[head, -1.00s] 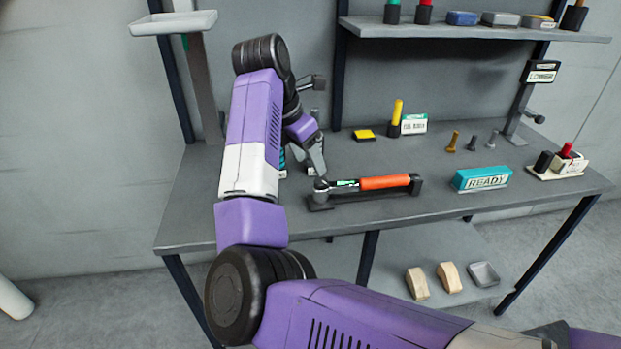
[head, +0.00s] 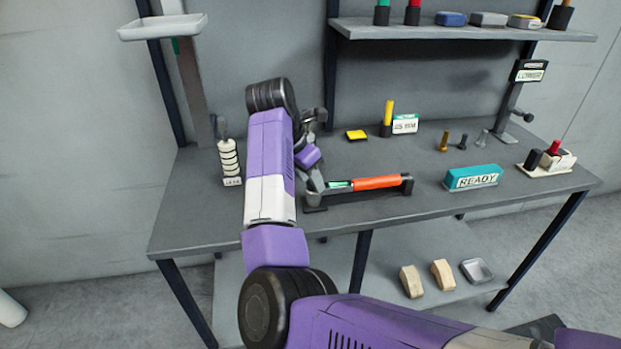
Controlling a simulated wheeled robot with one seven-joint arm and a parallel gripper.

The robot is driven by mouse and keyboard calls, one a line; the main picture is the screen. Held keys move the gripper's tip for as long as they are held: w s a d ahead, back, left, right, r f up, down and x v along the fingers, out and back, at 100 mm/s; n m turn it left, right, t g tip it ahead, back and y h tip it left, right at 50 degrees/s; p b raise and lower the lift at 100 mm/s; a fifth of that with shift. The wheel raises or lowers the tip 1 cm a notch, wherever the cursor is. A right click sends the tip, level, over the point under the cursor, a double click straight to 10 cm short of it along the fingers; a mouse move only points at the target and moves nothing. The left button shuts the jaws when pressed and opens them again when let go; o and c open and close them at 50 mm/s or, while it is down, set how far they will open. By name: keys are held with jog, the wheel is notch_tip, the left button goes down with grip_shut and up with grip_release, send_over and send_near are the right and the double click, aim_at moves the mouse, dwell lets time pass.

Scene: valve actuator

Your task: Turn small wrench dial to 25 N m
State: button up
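The small wrench (head: 376,183) lies level on a dark cradle (head: 345,199) near the front of the bench, its orange handle to the right. A small green and white marking (head: 339,185) shows left of the handle; its scale is too small to read. The wrench's left head is partly hidden by my gripper (head: 316,186). My gripper points down at the wrench's left end, and I cannot tell whether it touches it. The fingers are small and overlap the wrench, so their opening is unclear.
A teal READY block (head: 471,178) stands to the right of the wrench. A white ringed stack (head: 229,161) stands at left. Yellow-topped peg (head: 387,119) and several bolts are behind. A shelf (head: 460,31) hangs above the back. The bench between wrench and READY block is clear.

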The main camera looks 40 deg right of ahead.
grip_shut()
jog(key=shift+w+m+b, duration=0.1)
jog(key=shift+m+b, duration=0.2)
jog(key=shift+w+f+m+g+b, duration=0.1)
jog(key=shift+m+g+b, duration=0.3)
jog(key=shift+m+b, duration=0.4)
jog(key=shift+w+d+m+g+y+b, duration=0.1)
jog(key=shift+m+g+y+b, duration=0.4)
jog(key=shift+m+b, duration=0.9)
jog(key=shift+m+p, duration=0.4)
jog(key=shift+m, duration=0.1)
jog(key=o, duration=0.6)
grip_release()
jog(key=shift+c, duration=0.2)
